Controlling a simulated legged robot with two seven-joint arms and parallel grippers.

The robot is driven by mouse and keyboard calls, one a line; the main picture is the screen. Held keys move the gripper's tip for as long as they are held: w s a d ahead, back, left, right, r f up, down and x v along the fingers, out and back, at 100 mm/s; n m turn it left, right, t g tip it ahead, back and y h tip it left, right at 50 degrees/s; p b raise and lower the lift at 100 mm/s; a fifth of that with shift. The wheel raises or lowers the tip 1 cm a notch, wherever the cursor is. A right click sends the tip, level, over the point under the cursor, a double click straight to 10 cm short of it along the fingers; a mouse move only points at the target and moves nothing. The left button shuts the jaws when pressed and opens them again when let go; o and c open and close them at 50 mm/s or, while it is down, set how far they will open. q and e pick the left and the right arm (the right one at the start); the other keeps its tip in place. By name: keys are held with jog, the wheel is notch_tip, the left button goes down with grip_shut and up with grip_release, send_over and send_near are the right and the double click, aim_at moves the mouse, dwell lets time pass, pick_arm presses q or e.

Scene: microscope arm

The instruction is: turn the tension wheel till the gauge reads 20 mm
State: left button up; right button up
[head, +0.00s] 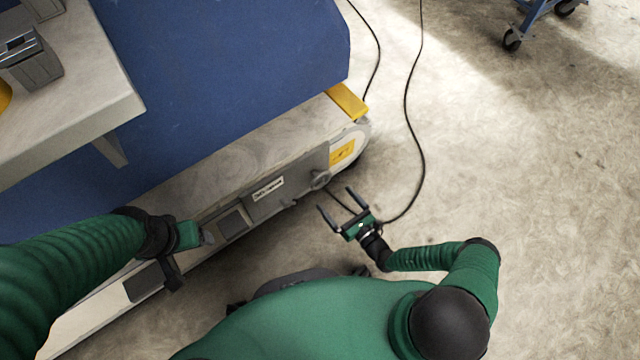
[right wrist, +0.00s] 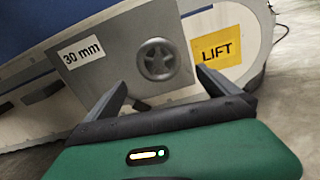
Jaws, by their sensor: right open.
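The tension wheel (right wrist: 156,58) is a small grey star-spoked handwheel on a grey panel. It also shows in the head view (head: 320,180) near the end of the long machine. A white plate (right wrist: 81,51) left of it in the right wrist view reads "30 mm". My right gripper (head: 335,198) is open and empty, its two dark fingers pointing at the panel. In the right wrist view the wheel lies beyond the gap between the fingertips (right wrist: 167,80), apart from them. My left gripper (head: 195,236) is over the machine's side further left; its fingers are too unclear to judge.
A yellow "LIFT" label (right wrist: 218,48) is right of the wheel. A black cable (head: 408,110) runs over the floor close to my right gripper. Open concrete floor (head: 530,180) lies to the right, with a blue wheeled cart (head: 535,18) far off.

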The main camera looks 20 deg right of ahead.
jog(key=b+x, duration=0.2)
jog(key=x, duration=0.2)
jog(key=b+x, duration=0.1)
jog(key=x, duration=0.4)
jog(key=shift+f+b, duration=0.25)
jog(key=shift+b, duration=0.1)
jog(key=shift+w+a+r, duration=0.1)
jog(key=shift+w+r, duration=0.05)
jog(key=shift+w, duration=0.1)
jog(key=c, duration=1.3)
jog(key=shift+c, duration=0.2)
jog(key=shift+m, duration=0.4)
